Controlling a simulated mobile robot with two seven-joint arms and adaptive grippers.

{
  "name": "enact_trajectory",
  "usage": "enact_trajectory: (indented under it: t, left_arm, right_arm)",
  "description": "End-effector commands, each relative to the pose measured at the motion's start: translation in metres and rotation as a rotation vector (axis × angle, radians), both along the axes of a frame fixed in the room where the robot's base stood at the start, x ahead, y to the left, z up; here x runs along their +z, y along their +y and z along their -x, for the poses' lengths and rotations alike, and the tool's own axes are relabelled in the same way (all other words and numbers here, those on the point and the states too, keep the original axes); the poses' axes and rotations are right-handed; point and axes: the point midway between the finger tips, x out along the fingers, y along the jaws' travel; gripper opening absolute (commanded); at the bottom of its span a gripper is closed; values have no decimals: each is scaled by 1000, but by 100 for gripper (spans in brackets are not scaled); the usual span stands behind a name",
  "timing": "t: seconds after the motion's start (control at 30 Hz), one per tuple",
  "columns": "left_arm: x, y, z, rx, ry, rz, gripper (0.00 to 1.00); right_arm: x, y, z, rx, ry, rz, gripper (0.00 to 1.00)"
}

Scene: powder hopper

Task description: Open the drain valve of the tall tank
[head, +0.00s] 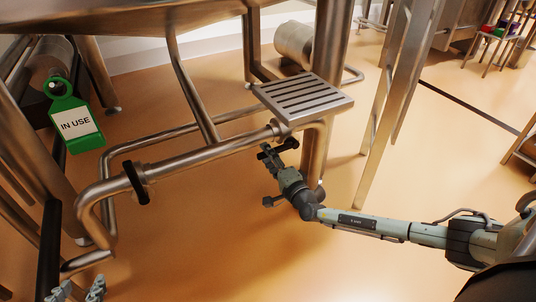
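The tall tank (130,20) shows only its steel underside and legs, along the top of the view. A steel drain pipe (200,158) runs below it. A black valve handle (137,182) stands across the pipe at its left part. A second dark bar, seemingly another handle (289,145), is at the pipe's right end below the grated step. My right gripper (268,154) is beside this dark bar; I cannot tell whether they touch or whether its fingers are closed. My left gripper (78,291) is at the bottom left edge, partly cut off, its two fingers apart and empty.
A green "IN USE" tag (75,124) hangs at the left. A grated steel step (302,97) sits above the pipe's right end. Steel legs (398,90) stand to its right. Tan floor (210,240) is open below the pipe.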

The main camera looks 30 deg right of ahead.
Motion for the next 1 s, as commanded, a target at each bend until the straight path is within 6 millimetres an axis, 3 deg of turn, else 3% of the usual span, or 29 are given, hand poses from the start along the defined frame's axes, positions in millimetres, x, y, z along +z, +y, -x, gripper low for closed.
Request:
enact_trajectory:
  t: [0.37, 0.8, 1.0]
  left_arm:
    - [1, 0, 1, -1, 0, -2, 40]
    - [1, 0, 0, -1, 0, -1, 40]
    - [1, 0, 0, 0, -1, 0, 40]
  right_arm:
    - [-3, 2, 10, 6, 8, 0, 40]
    - [-1, 1, 95, 3, 4, 0, 40]
    - [1, 1, 116, 4, 0, 0, 40]
